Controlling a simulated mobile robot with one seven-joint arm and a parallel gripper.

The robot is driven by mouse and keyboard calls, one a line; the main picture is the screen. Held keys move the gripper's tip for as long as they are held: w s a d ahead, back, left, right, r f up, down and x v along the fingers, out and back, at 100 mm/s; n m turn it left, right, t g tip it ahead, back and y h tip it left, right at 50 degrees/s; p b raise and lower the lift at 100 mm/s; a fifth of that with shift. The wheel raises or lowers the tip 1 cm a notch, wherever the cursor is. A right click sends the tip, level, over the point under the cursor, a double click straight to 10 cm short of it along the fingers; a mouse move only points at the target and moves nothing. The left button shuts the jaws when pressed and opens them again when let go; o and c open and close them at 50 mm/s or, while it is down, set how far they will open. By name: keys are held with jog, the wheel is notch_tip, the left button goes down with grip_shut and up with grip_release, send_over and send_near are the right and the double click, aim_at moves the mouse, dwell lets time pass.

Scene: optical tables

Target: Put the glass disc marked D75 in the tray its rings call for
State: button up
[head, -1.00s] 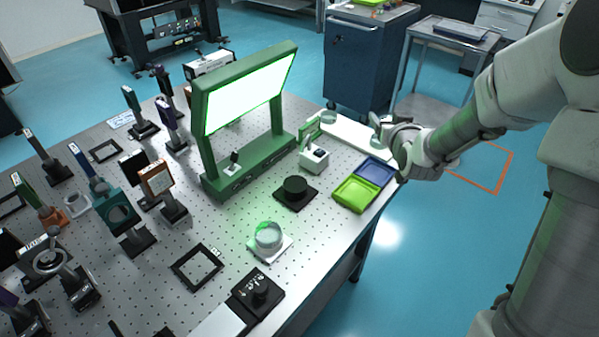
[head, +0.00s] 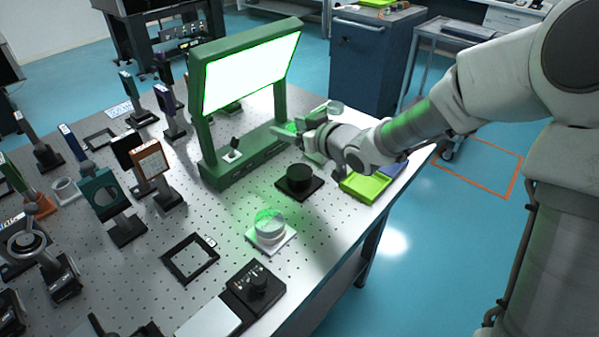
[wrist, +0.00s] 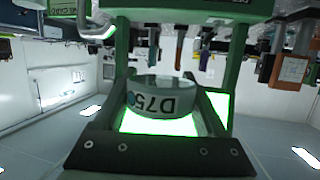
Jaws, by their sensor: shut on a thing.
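My gripper (head: 287,132) is shut on a clear glass disc marked D75 (wrist: 160,97), held between the two fingers in the wrist view, its label upside down. In the head view, the gripper is in front of the right post of the green-framed light panel (head: 250,72); the disc is hard to make out there. The lit panel shows behind the disc in the wrist view. A yellow-green tray (head: 365,187) lies at the table's right edge. A blue tray (head: 396,169) beside it is partly hidden by my arm.
Another glass disc (head: 269,227) sits on a white base. A black round knob-like mount (head: 299,178), a flat black frame (head: 190,258) and a black control box (head: 255,288) stand nearby. Several upright optic mounts crowd the left. Bare perforated tabletop lies in the middle.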

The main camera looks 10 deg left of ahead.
notch_tip(320, 180, down, 10)
jog(key=b, duration=0.3)
jog(key=shift+r, duration=0.2)
jog(key=shift+f, duration=0.25)
jog(key=o, duration=1.5)
jog(key=shift+r, duration=0.1)
jog(key=v, duration=0.5)
jog(key=p+v, duration=0.1)
jog(key=v, duration=0.4)
jog(key=p+v, duration=0.1)
jog(key=v, duration=0.4)
jog(key=shift+s+d+f, duration=0.1)
jog(key=shift+d+f, duration=0.1)
jog(key=shift+d, duration=0.15)
jog(key=shift+b+v, duration=0.9)
jog(key=shift+b, duration=0.3)
